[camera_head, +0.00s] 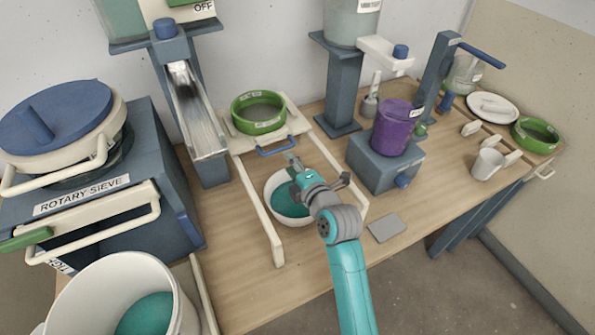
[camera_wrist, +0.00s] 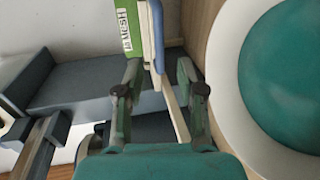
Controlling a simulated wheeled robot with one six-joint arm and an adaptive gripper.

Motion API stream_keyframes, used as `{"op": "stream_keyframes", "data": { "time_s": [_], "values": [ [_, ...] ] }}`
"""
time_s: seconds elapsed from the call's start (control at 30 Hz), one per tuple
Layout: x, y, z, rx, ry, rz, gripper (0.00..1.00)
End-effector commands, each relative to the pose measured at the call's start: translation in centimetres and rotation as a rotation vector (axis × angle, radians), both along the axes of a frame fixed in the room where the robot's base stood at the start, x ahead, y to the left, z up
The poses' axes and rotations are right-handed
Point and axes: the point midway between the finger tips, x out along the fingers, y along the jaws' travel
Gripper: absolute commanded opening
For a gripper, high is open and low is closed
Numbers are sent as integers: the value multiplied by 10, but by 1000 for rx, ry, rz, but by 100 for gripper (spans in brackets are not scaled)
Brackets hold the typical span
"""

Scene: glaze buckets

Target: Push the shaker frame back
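The shaker frame is a cream carriage (camera_head: 237,144) on two long cream rails, with a blue handle (camera_head: 276,149) on its front. A green-rimmed mesh sieve (camera_head: 258,114) sits on it. My gripper (camera_head: 291,160) is just in front of the handle, above the bowl. In the wrist view, my gripper's fingers (camera_wrist: 157,88) are apart, and the blue handle (camera_wrist: 158,35) and the green sieve (camera_wrist: 112,22) lie beyond them. I see nothing held. Whether a finger touches the handle cannot be told. A white bowl of teal glaze (camera_head: 287,199) stands between the rails, partly hidden by my gripper.
A rotary sieve (camera_head: 75,190) and a large white bucket (camera_head: 120,295) are on the left. A metal chute (camera_head: 195,110) stands left of the frame. A purple container (camera_head: 396,128) on a blue block and a grey pad (camera_head: 386,228) are on the right.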

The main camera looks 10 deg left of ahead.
Motion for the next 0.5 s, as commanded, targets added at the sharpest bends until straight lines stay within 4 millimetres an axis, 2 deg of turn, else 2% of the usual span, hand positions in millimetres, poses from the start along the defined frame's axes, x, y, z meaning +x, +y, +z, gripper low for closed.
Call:
{"op": "stream_keyframes", "data": {
  "time_s": [0.2,0.5],
  "values": [
    [-23,-15,5,1,1,0,39],
    [-28,-19,7,0,0,0,39]
  ]
}}
